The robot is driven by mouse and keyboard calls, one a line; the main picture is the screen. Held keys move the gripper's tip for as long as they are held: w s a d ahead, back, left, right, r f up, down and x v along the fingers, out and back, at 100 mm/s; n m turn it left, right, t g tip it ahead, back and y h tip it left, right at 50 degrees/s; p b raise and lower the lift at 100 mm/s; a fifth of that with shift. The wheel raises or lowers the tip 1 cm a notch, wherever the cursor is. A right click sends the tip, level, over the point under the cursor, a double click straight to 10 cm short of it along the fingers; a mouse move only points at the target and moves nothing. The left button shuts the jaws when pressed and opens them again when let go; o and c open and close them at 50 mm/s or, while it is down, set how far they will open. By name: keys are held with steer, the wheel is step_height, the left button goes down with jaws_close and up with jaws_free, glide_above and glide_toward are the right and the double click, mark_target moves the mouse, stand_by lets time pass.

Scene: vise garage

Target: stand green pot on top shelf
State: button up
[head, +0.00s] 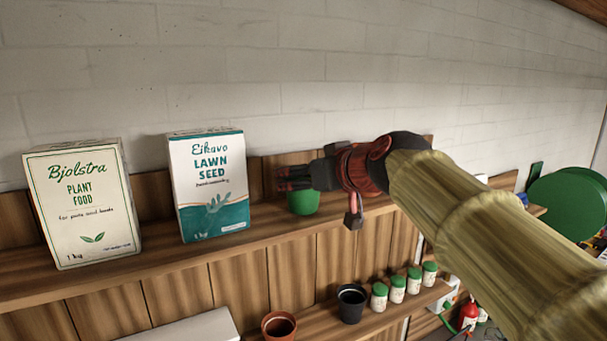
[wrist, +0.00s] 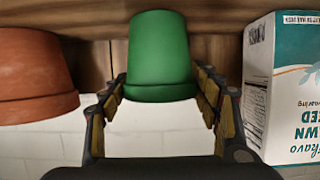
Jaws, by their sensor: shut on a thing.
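The green pot (head: 303,202) is at the top shelf (head: 150,262), right of the lawn seed box (head: 211,186). My gripper (head: 284,180) is shut on it, with one finger on each side in the wrist view (wrist: 160,80). The wrist picture is upside down, and there the green pot (wrist: 160,58) is upright with its wide rim uppermost in the room. Its base is at or just above the shelf board; I cannot tell whether it touches. In the head view my gripper hides its upper part.
The plant food box (head: 82,203) stands at the left. A terracotta pot (wrist: 35,75) shows beside the green pot in the wrist view. Another terracotta pot (head: 279,326), a black pot (head: 351,304) and several green-lidded jars (head: 397,289) are on the lower shelf.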

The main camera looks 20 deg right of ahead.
steer(key=shift+w+f, duration=0.1)
steer(key=o, duration=1.4)
steer(key=shift+s+d+r, duration=0.1)
steer(key=shift+s+r, duration=0.15)
steer(key=shift+s, duration=0.05)
steer(key=b+v, duration=0.3)
steer(key=v, duration=0.8)
steer(key=shift+s, duration=0.2)
